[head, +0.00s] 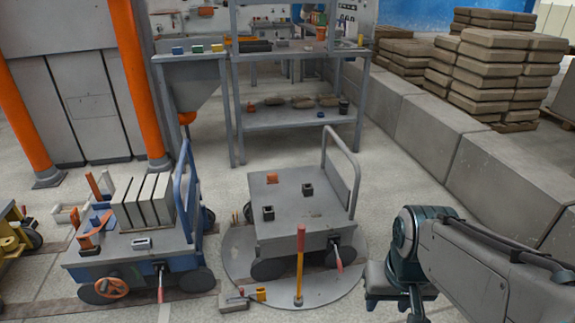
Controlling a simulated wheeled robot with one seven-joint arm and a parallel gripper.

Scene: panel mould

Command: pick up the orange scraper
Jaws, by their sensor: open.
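No thing in the head view shows clearly as the orange scraper. A small orange piece (271,177) lies at the back left of the grey cart's top (300,222). A larger orange tool-like piece (90,236) lies on the left end of the blue cart's deck (165,241), and an upright orange piece (94,187) is behind it. They are too small to tell which is a scraper. My arm comes in from the right and bends down to the bottom edge, right of the grey cart. My gripper's fingers are out of the picture.
Grey slabs (143,202) stand on the blue cart. A yellow-handled tool with a red grip (300,262) stands upright before the grey cart. Shelves (300,121) are behind, and a concrete block wall (440,134) runs along the right. Floor between wall and grey cart is clear.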

